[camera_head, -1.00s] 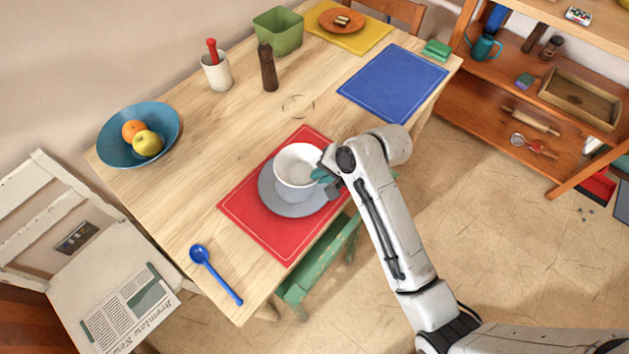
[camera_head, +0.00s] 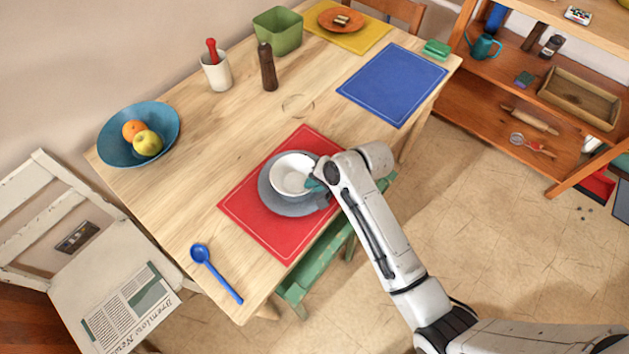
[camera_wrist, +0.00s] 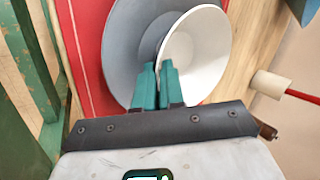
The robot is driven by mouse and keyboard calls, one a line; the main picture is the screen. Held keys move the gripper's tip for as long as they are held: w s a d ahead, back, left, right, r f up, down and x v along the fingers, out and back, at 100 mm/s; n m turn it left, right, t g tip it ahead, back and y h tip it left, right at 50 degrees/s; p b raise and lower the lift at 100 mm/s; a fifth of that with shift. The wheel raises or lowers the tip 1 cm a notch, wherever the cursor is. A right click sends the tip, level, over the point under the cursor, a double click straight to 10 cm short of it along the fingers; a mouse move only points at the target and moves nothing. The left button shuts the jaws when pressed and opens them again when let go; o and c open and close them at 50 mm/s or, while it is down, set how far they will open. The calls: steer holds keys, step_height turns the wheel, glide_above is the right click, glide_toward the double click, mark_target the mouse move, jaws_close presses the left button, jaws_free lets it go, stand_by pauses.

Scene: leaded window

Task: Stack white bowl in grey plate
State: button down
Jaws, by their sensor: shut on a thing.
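The white bowl (camera_head: 292,175) is over the grey plate (camera_head: 289,208) on the red placemat (camera_head: 262,229). In the wrist view the white bowl (camera_wrist: 200,50) overlaps the right part of the grey plate (camera_wrist: 122,52). My gripper (camera_head: 316,182) is at the bowl's right side. Its teal fingers show in the wrist view (camera_wrist: 164,80), shut on the bowl's near rim. The bowl is at or just above the plate's surface; I cannot tell whether they touch.
A blue bowl (camera_head: 112,149) with fruit stands at the left. A blue spoon (camera_head: 217,275) lies at the near edge. A blue placemat (camera_head: 393,85) lies empty at the back right. A green bench (camera_head: 300,288) is below the table's edge.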

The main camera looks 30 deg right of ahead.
steer(key=c, duration=1.2)
jaws_free()
steer(key=shift+c, duration=0.2)
steer(key=shift+r, duration=0.25)
steer(key=v, duration=1.2)
steer(key=shift+s, duration=0.1)
